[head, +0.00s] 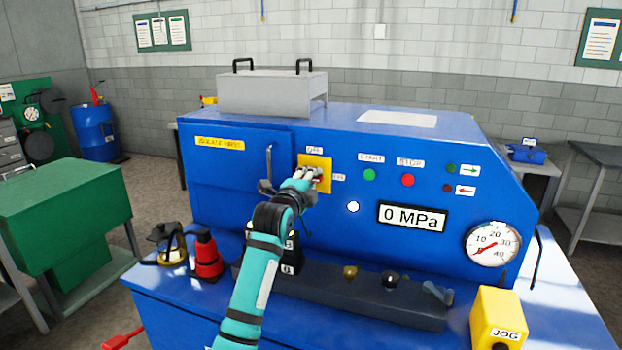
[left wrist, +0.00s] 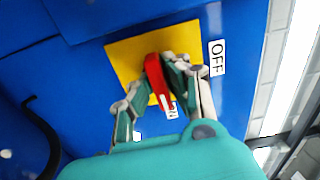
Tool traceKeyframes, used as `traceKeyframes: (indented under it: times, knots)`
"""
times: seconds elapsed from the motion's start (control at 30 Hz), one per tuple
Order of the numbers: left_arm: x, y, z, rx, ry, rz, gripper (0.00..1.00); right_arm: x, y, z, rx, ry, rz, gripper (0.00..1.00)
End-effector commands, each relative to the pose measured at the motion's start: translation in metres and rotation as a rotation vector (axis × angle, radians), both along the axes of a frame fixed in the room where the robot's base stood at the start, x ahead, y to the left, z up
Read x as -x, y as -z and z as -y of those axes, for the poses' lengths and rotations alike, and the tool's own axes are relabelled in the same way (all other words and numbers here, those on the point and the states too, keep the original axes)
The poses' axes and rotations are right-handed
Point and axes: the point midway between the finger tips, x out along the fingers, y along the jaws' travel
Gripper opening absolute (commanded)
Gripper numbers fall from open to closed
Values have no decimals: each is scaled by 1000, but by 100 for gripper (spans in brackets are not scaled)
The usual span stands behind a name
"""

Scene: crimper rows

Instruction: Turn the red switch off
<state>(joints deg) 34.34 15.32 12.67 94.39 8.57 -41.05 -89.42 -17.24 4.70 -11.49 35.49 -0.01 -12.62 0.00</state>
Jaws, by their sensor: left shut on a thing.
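The red switch (left wrist: 156,75) is a lever-like handle on a yellow plate (left wrist: 125,55) on the blue machine's front. The yellow plate also shows in the head view (head: 326,163). My left gripper (left wrist: 158,88) is shut on the red handle, with fingers on both sides; it also shows in the head view (head: 312,178), covering most of the switch. In the left wrist view the handle's white-marked end points down toward the ON label (left wrist: 172,110), partly hidden. The OFF label (left wrist: 217,57) is at the right there; in the head view it is above the plate (head: 315,149).
Right of the switch are a green button (head: 369,175), a red button (head: 408,180), a display reading 0 MPa (head: 413,217) and a gauge (head: 492,245). A door handle (head: 269,161) is close on the left. A red-and-black object (head: 207,258) stands on the ledge below.

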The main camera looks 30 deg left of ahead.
Motion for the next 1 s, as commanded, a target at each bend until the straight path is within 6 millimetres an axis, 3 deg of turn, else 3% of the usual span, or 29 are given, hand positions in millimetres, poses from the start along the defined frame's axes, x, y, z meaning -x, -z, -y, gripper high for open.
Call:
traceKeyframes:
  times: [0.27,1.0]
  knots:
    - [0,1,0,153,-1,32,0,-1,-8,0,0,0,2,100]
    - [0,0,0,833,-1,196,0,-2,-32,-3,-4,2,2,100]
